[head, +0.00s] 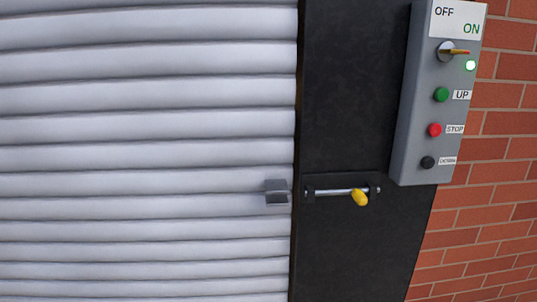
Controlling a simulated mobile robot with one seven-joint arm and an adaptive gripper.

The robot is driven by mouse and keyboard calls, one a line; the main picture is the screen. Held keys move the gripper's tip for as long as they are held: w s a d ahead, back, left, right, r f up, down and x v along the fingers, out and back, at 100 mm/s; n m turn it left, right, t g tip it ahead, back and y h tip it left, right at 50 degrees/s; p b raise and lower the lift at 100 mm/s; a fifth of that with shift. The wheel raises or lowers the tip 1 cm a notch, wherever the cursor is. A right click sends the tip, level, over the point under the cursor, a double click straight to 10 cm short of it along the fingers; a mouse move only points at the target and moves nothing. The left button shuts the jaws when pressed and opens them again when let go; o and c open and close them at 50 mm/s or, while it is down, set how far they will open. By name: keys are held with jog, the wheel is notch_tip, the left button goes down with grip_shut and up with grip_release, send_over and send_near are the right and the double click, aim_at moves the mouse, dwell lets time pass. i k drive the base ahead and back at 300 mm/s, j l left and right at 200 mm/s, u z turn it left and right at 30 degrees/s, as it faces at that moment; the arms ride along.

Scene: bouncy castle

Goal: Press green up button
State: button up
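The green up button (441,94) is a round knob on the front of a grey control box (411,145), with an "UP" label to its right. The box is at the upper right of the head view, mounted beside the shutter. A red stop button (434,130) and a black down button (427,162) sit below the green one. Above it, a key switch (453,52) has its handle pointing right, under the words OFF and ON. A small green light (471,66) is lit next to it. My gripper is not in view.
A ribbed white roller shutter (140,150) fills the left side and middle. A sliding bolt with a yellow knob (360,197) is on the black frame (350,90); its bar lies apart from the grey catch (277,192) on the shutter. A red brick wall (500,190) is at right.

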aim_at(441, 95)
jog(key=u, duration=2.2)
jog(key=z, duration=3)
jog(key=i+j+u, duration=0.1)
jog(key=u, duration=0.15)
jog(key=i+u, duration=0.3)
